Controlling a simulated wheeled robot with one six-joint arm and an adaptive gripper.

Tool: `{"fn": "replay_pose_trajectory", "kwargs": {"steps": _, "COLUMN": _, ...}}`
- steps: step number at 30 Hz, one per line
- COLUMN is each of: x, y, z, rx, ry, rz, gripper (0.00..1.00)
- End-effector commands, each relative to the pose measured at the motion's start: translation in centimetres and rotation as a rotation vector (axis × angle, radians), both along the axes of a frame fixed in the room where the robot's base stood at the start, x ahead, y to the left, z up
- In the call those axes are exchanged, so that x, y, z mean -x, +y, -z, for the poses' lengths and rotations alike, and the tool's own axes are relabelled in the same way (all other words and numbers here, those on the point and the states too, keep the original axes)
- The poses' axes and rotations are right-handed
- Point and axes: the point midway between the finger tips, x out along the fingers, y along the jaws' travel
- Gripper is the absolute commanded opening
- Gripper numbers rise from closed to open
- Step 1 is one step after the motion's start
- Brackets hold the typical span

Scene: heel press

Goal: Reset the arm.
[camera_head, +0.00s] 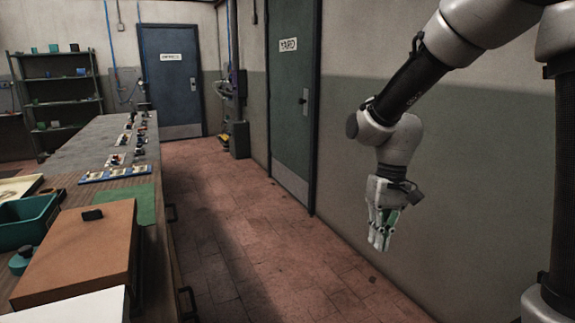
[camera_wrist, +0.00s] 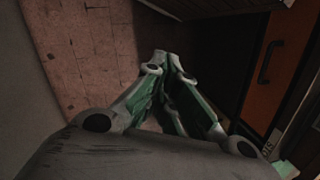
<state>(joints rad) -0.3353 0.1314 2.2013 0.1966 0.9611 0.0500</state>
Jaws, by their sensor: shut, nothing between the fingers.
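My arm reaches in from the upper right of the head view. My gripper (camera_head: 379,245) hangs at its end, pointing down over the floor and in front of the grey-green wall. It is away from the bench and touches nothing that I can see. In the wrist view my gripper (camera_wrist: 165,62) has its fingertips together, with green inner pads and nothing held between them.
A long bench (camera_head: 152,235) runs along the left, carrying a brown box (camera_head: 85,250), a teal bin (camera_head: 25,222), a green mat (camera_head: 130,203) and several small parts. A green door (camera_head: 292,110) and a blue door (camera_head: 172,85) stand behind. The tiled floor (camera_head: 245,250) between is clear.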

Motion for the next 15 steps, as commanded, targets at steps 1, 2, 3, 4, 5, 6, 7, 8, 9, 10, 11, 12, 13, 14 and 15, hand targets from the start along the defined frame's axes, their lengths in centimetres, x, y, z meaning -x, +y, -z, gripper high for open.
{"fn": "replay_pose_trajectory", "kwargs": {"steps": 1, "x": 1.2, "y": -1.9, "z": -1.6, "rx": 0.007, "ry": -0.037, "rz": -0.009, "gripper": 0.0}}
{"fn": "replay_pose_trajectory", "kwargs": {"steps": 2, "x": 2.0, "y": -2.9, "z": -2.3, "rx": 0.013, "ry": -0.057, "rz": -0.015, "gripper": 0.0}}
{"fn": "replay_pose_trajectory", "kwargs": {"steps": 3, "x": 2.9, "y": -4.2, "z": -3.2, "rx": 0.021, "ry": -0.082, "rz": -0.022, "gripper": 0.0}}
{"fn": "replay_pose_trajectory", "kwargs": {"steps": 4, "x": 3.7, "y": -5.2, "z": -3.9, "rx": 0.029, "ry": -0.102, "rz": -0.024, "gripper": 0.0}}
{"fn": "replay_pose_trajectory", "kwargs": {"steps": 5, "x": 4.4, "y": -6.1, "z": -4.5, "rx": 0.035, "ry": -0.123, "rz": -0.025, "gripper": 0.0}}
{"fn": "replay_pose_trajectory", "kwargs": {"steps": 6, "x": 5.4, "y": -7.3, "z": -5.2, "rx": 0.044, "ry": -0.151, "rz": -0.023, "gripper": 0.0}}
{"fn": "replay_pose_trajectory", "kwargs": {"steps": 7, "x": 6.2, "y": -8.1, "z": -5.7, "rx": 0.05, "ry": -0.17, "rz": -0.02, "gripper": 0.0}}
{"fn": "replay_pose_trajectory", "kwargs": {"steps": 8, "x": 7.0, "y": -8.9, "z": -6.2, "rx": 0.058, "ry": -0.191, "rz": -0.015, "gripper": 0.0}}
{"fn": "replay_pose_trajectory", "kwargs": {"steps": 9, "x": 8.0, "y": -9.9, "z": -6.8, "rx": 0.065, "ry": -0.22, "rz": -0.004, "gripper": 0.0}}
{"fn": "replay_pose_trajectory", "kwargs": {"steps": 10, "x": 8.8, "y": -10.7, "z": -7.2, "rx": 0.072, "ry": -0.243, "rz": 0.004, "gripper": 0.0}}
{"fn": "replay_pose_trajectory", "kwargs": {"steps": 11, "x": 9.5, "y": -11.3, "z": -7.6, "rx": 0.077, "ry": -0.267, "rz": 0.015, "gripper": 0.0}}
{"fn": "replay_pose_trajectory", "kwargs": {"steps": 12, "x": 10.4, "y": -12.1, "z": -8.1, "rx": 0.081, "ry": -0.299, "rz": 0.03, "gripper": 0.0}}
{"fn": "replay_pose_trajectory", "kwargs": {"steps": 13, "x": 11.1, "y": -12.6, "z": -8.5, "rx": 0.085, "ry": -0.322, "rz": 0.042, "gripper": 0.0}}
{"fn": "replay_pose_trajectory", "kwargs": {"steps": 14, "x": 11.6, "y": -13.1, "z": -8.9, "rx": 0.087, "ry": -0.347, "rz": 0.055, "gripper": 0.0}}
{"fn": "replay_pose_trajectory", "kwargs": {"steps": 15, "x": 12.3, "y": -13.5, "z": -9.3, "rx": 0.087, "ry": -0.379, "rz": 0.073, "gripper": 0.0}}
